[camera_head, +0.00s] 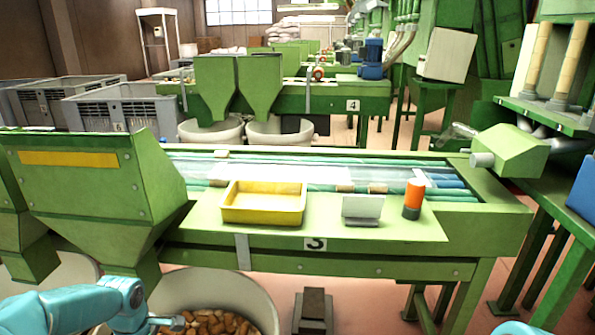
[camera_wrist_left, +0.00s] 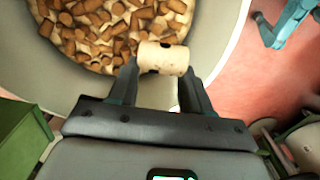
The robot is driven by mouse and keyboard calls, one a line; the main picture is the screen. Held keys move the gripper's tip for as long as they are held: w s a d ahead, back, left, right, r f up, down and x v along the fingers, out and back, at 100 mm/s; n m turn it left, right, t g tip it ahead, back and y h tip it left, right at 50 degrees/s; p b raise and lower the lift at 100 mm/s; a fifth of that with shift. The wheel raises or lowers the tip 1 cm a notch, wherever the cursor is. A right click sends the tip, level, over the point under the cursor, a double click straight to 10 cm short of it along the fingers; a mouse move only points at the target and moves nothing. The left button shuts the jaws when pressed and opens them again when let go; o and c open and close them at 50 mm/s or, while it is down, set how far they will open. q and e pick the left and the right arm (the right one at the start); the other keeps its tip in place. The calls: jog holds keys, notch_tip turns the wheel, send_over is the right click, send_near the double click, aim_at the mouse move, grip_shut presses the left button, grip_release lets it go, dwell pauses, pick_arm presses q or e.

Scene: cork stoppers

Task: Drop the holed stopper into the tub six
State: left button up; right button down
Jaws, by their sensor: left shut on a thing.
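A pale cork stopper (camera_wrist_left: 172,59) with dark holes or spots on it is between the fingers of my left gripper (camera_wrist_left: 160,72) in the left wrist view. The gripper is shut on it and holds it over the rim side of a round pale tub (camera_wrist_left: 218,30) with many brown corks inside. In the head view my left gripper (camera_head: 178,322) is low at the bottom left, in front of the same kind of tub (camera_head: 255,297) with corks. The stopper is hard to make out there. I read no number on this tub. My right gripper does not show.
A green hopper (camera_head: 95,190) hangs over the left side. A dark pedestal (camera_head: 313,308) stands right of the tub.

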pick_arm(q)
notch_tip(320, 180, down, 4)
jog(key=shift+r+b, duration=0.2)
jog(key=shift+b, duration=0.65)
jog(key=o, duration=1.4)
jog(key=shift+c, duration=0.2)
notch_tip(320, 180, up, 16)
jog(key=p, duration=0.4)
jog(key=shift+r, duration=0.2)
jog(key=shift+s, duration=0.1)
